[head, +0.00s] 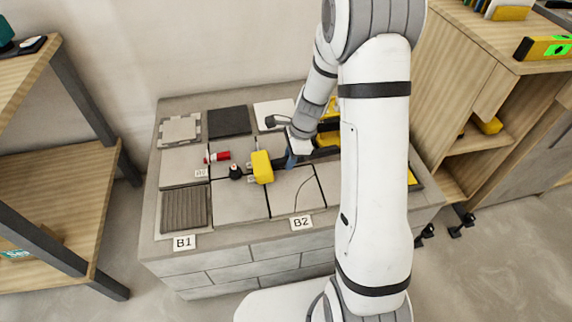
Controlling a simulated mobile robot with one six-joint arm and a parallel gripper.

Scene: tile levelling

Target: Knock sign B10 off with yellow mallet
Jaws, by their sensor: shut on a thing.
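The yellow mallet (262,167) has its block-shaped head over the middle of the tiled bench. Its handle runs right toward my gripper (293,158), which is shut on it; the fingers are small and partly hidden by my arm. I cannot tell whether the head touches the tiles. A small white sign (201,173) stands left of the mallet head; its lettering is too small to read surely, so I cannot confirm it is B10. Signs B1 (184,242) and B2 (301,222) are at the front edge.
A red cylindrical thing (217,156) and a small black knob-like thing (235,171) lie between the small sign and the mallet head. Tiles of several textures cover the stone bench (215,256). Wooden shelves stand left (50,170) and right (440,80). My arm hides the bench's right part.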

